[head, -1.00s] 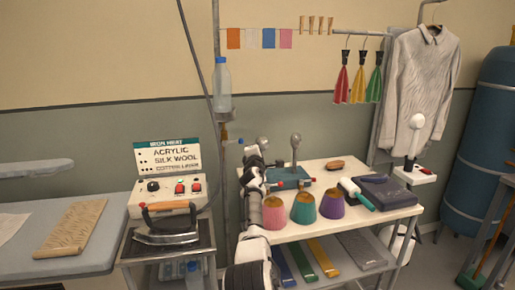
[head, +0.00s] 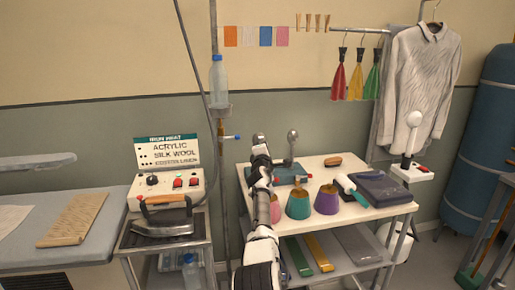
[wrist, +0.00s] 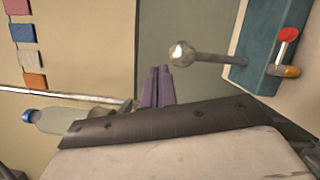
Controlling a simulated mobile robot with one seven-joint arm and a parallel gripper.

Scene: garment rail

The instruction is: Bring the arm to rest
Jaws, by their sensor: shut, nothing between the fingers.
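My arm reaches up from the bottom middle of the head view, in front of the left side of the white table. My gripper (wrist: 157,85) shows in the wrist view as two purple fingers lying side by side, shut and empty. In the head view the gripper end (head: 259,140) points away from me, beside the ball-topped lever, and its fingers cannot be made out. In the wrist view the fingers appear apart from the lever (wrist: 197,56) and the teal base (wrist: 268,45).
The white table (head: 385,213) holds a teal cone (head: 299,203), a purple cone (head: 327,200), a roller and dark folded cloth (head: 380,187). My arm partly hides a pink cone. A post with a bottle (head: 218,80) stands left; an iron (head: 162,222) sits farther left.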

